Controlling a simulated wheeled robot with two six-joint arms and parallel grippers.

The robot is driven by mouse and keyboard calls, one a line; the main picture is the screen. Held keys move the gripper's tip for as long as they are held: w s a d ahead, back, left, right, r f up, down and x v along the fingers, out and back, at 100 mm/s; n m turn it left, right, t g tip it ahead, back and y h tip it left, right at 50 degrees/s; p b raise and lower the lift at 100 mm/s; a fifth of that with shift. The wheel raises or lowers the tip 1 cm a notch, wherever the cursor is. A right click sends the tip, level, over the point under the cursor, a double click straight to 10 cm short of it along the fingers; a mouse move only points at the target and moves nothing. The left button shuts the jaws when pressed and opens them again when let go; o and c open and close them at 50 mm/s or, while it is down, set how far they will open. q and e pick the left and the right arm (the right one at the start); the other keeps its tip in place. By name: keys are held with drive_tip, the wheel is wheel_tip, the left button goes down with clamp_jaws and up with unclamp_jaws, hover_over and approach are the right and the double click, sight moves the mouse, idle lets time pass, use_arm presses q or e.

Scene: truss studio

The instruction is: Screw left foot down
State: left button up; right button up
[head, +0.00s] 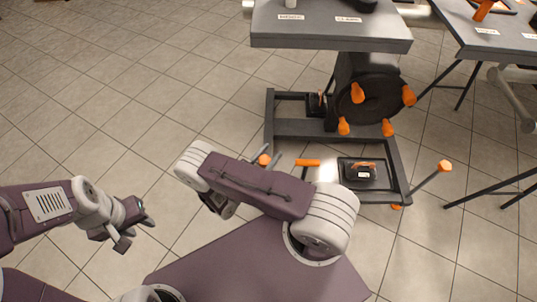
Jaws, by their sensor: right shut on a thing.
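A dark wheeled stand frame (270,122) stands beyond my base. An orange knob (264,160) shows at its near left, just behind my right arm, where the left foot is. My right gripper (272,160) is mostly hidden behind my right forearm; only grey finger-like parts show beside this knob. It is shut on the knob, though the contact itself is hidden. The lower part of the left foot is hidden. My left gripper (135,228) is open and empty above the tiled floor, well left of the stand.
Orange knobs ring a dark wheel (370,98). A grey tabletop (330,28) overhangs. The left floor is clear.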

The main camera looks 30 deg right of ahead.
drive_tip(key=shift+s+a+m+g+y+b, duration=0.15)
drive_tip(key=shift+s+m+g+b, duration=0.3)
drive_tip(key=shift+m+g+b, duration=1.75)
drive_tip(key=shift+s+d+m+g+y+b, duration=0.1)
drive_tip(key=shift+s+m+g+y+b, duration=0.25)
drive_tip(key=shift+m+g+b, duration=1.85)
drive_tip(key=shift+s+a+m+g+y+b, duration=0.1)
drive_tip(key=shift+s+m+g+b, duration=0.65)
drive_tip(key=shift+g, duration=2.95)
drive_tip(key=shift+w+m+p, duration=0.2)
drive_tip(key=shift+m+p, duration=0.05)
drive_tip(key=shift+p, duration=0.1)
drive_tip(key=o, duration=1.4)
drive_tip(key=shift+c, duration=0.2)
